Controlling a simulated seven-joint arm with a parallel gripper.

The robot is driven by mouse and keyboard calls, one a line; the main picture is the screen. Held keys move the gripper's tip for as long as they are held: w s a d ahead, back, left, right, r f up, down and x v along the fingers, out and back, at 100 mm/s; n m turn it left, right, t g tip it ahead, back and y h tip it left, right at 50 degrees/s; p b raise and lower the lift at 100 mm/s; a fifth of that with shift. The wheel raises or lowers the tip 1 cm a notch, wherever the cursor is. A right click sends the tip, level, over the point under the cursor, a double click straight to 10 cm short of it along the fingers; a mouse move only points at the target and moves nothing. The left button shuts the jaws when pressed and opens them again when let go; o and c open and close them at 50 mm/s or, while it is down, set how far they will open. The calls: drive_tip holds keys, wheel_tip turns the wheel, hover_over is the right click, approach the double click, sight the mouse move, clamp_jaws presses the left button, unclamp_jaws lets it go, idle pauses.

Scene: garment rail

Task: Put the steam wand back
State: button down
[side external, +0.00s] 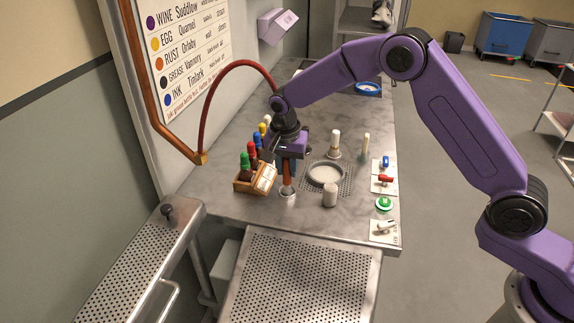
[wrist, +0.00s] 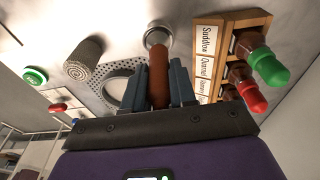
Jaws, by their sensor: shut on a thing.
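The steam wand has a reddish-brown handle (wrist: 158,72), also visible below my wrist in the side view (side external: 287,172). My gripper (side external: 288,165) is shut on this handle, with one finger on each side of it in the wrist view (wrist: 160,85). The handle points down to a small round metal cup (side external: 287,195) on the counter, which shows as a metal ring in the wrist view (wrist: 160,30). Its lower end is at the cup's mouth; I cannot tell how deep it sits. A red hose (side external: 222,82) arches from a copper pipe to behind my wrist, where its end is hidden.
A wooden rack (side external: 243,186) of colour-capped bottles stands close left of the cup. A pale cylinder (side external: 330,196) and a perforated plate with a round dish (side external: 326,174) are to the right. Switches and a green button (side external: 384,204) line the right edge. The front counter is clear.

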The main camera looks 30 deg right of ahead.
drive_tip(key=c, duration=0.5)
unclamp_jaws()
drive_tip(key=shift+r, duration=3.8)
